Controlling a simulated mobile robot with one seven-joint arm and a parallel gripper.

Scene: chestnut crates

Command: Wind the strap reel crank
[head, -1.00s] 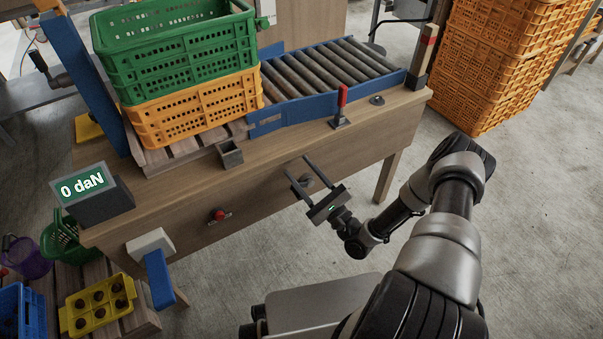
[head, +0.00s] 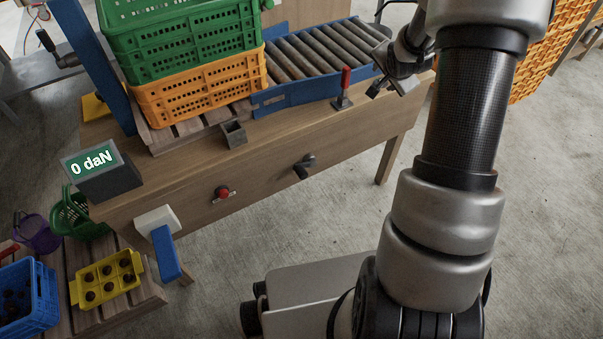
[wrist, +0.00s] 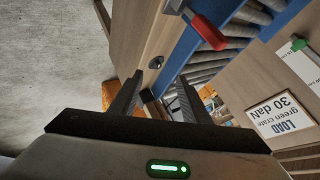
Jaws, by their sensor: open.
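A small dark crank (head: 304,165) sticks out of the wooden front of the bench (head: 262,181) in the head view. It looks like the reel's crank; no strap is visible on it. My gripper (head: 388,88) is open and empty, up by the bench's far right end and well apart from the crank. In the head view my arm partly covers it. In the wrist view my gripper's two fingers (wrist: 160,76) are spread, with a small dark thing (wrist: 147,96) seen between them. The crank is not recognisable in the wrist view.
A red-handled lever (head: 345,82) stands on the bench near my gripper, before the roller conveyor (head: 318,55). Green (head: 180,45) and orange crates (head: 200,92) are stacked left. A display (head: 90,160) reads 0 daN.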

